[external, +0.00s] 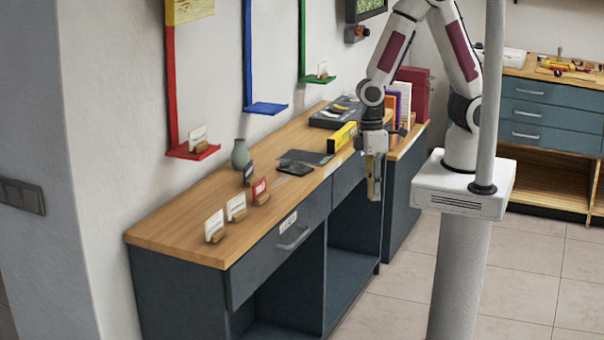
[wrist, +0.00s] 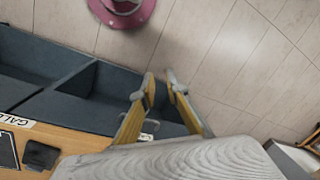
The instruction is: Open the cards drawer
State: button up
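The desk (external: 190,225) has two dark blue-grey drawer fronts under its wooden top. The near drawer (external: 262,265) is shut, with a bar handle (external: 293,238) and a white label (external: 288,222) too small to read. The far drawer (external: 345,183) looks shut; my gripper hides its right part and I see no handle there. My gripper (external: 374,192) points down in front of the far drawer's right end. In the wrist view my gripper (wrist: 160,79) has its fingertips apart with nothing between them. A white label (wrist: 147,137) is mostly hidden behind the fingers; I cannot read it.
Card holders (external: 236,207), a green vase (external: 240,154), a dark tablet (external: 303,157) and a yellow box (external: 342,137) stand on the desk. Another label (wrist: 15,121) starts "GALE". Open shelving (external: 350,270) lies below the drawers.

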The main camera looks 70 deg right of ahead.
jog(key=s+a+f+n+t, duration=0.1)
jog(key=a+f, duration=0.2)
jog(key=f, duration=0.4)
jog(key=s+a+f+n, duration=0.1)
jog(key=a+f, duration=0.3)
jog(key=f, duration=0.4)
jog(key=n+t+h, duration=0.1)
jog(key=n+t, duration=0.8)
jog(key=t, duration=0.7)
send_near(300, 237)
jog(key=w, duration=0.3)
jog(key=shift+s+d+f, duration=0.25)
jog(key=shift+d+f, duration=0.1)
jog(key=shift+d, duration=0.05)
jog(key=shift+w, duration=0.15)
jog(key=shift+w+f, duration=0.3)
jog(key=shift+w, duration=0.95)
jog(key=shift+w+f, duration=0.25)
jog(key=shift+w, duration=0.95)
jog(key=shift+w+f, duration=0.3)
jog(key=shift+w, duration=0.95)
